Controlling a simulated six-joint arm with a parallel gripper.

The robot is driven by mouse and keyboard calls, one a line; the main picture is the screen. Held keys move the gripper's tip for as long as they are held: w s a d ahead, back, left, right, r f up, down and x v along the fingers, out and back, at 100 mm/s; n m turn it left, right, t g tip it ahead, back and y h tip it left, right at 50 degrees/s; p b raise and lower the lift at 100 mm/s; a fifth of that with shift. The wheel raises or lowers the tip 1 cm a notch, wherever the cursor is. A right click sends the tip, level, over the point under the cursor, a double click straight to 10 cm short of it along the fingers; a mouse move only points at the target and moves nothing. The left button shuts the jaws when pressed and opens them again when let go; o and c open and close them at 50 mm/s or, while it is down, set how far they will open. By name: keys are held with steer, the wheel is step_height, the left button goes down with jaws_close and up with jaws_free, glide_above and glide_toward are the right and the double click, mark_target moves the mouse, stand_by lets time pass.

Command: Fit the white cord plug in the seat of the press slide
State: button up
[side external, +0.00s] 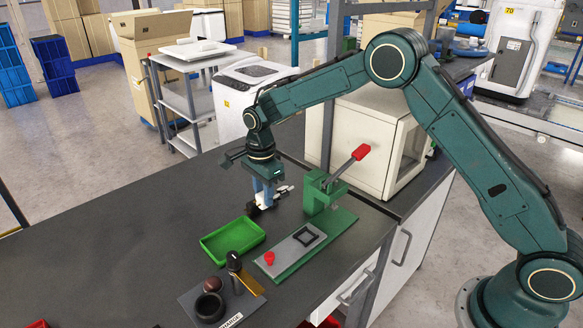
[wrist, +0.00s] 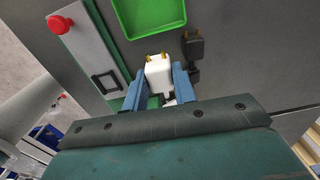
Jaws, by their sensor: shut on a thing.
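The white cord plug (wrist: 160,73), with two brass prongs, is between the blue fingers of my gripper (wrist: 160,86) in the wrist view. My gripper is shut on it, prongs pointing away from the palm. In the side view my gripper (side external: 263,198) is low over the dark table, behind the green tray and left of the press; the fingers partly hide the plug. The press (side external: 326,193) is green with a red-tipped lever, raised. Its grey slide (side external: 284,254) carries a black square seat (side external: 307,236), which looks empty; the seat also shows in the wrist view (wrist: 104,82).
A black plug (wrist: 194,48) lies beside the white one. The empty green tray (side external: 232,240) is nearby. A red knob (side external: 269,258) stands on the slide's near end. A dark board (side external: 199,297) with a black ring and upright items is at the front. The left table area is clear.

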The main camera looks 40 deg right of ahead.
stand_by(0.3)
step_height(320, 180, up, 8)
steer(key=shift+s, duration=0.1)
steer(key=shift+s+a, duration=0.35)
steer(key=shift+s, duration=0.25)
steer(key=s+a, duration=0.3)
steer(key=s, duration=0.7)
glide_above(287, 251)
steer(key=shift+n, duration=0.3)
steer(key=shift+f, duration=2.65)
steer(key=shift+f, duration=0.2)
steer(key=shift+f, duration=2.55)
steer(key=shift+f, duration=0.95)
